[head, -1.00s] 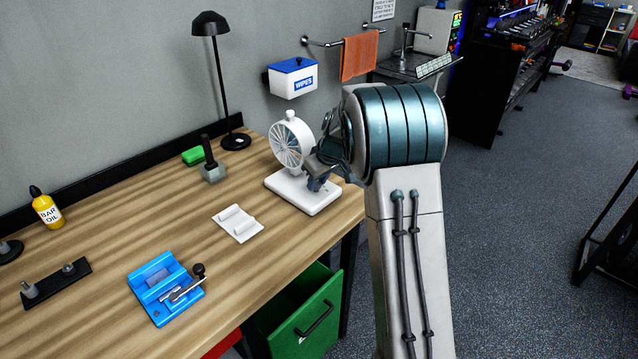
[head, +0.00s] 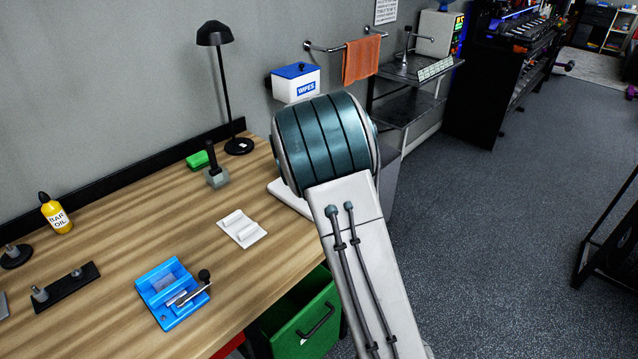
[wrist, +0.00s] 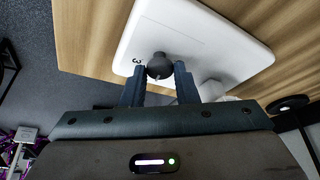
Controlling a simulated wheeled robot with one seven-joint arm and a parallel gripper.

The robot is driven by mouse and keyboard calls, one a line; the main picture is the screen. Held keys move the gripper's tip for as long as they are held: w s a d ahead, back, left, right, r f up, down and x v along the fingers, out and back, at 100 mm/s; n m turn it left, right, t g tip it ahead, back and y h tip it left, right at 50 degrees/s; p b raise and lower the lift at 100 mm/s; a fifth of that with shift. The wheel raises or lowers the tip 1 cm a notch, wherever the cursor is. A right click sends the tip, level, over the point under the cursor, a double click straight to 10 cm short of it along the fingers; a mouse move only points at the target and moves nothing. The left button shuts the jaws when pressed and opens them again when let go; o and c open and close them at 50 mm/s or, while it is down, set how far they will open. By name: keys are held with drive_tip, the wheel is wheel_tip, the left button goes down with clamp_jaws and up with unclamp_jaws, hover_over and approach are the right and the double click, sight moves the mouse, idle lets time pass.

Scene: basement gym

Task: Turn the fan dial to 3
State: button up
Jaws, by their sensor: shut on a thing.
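The fan's white base (wrist: 200,38) fills the upper part of the wrist view. Its dark round dial (wrist: 159,66) sits near the base's edge, between the two fingers of my gripper (wrist: 158,70), which is shut on it. A printed "3" shows on the base just left of the dial. Other numbers and the dial's pointer cannot be made out. In the head view only a left corner of the fan base (head: 284,192) shows. My arm hides the fan's head, the dial and my gripper there.
The wooden bench (head: 130,215) holds a white bracket (head: 242,229), a blue fixture (head: 165,305), a grey block with a dark handle (head: 216,178) and a black lamp (head: 228,95). A green drawer (head: 290,315) stands open below the bench edge.

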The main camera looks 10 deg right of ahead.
drive_tip(key=shift+w+a+r+m, duration=0.1)
drive_tip(key=shift+m, duration=0.5)
drive_tip(key=o, duration=1)
drive_tip(key=v, duration=1.3)
drive_tip(key=shift+a+r+b, duration=0.3)
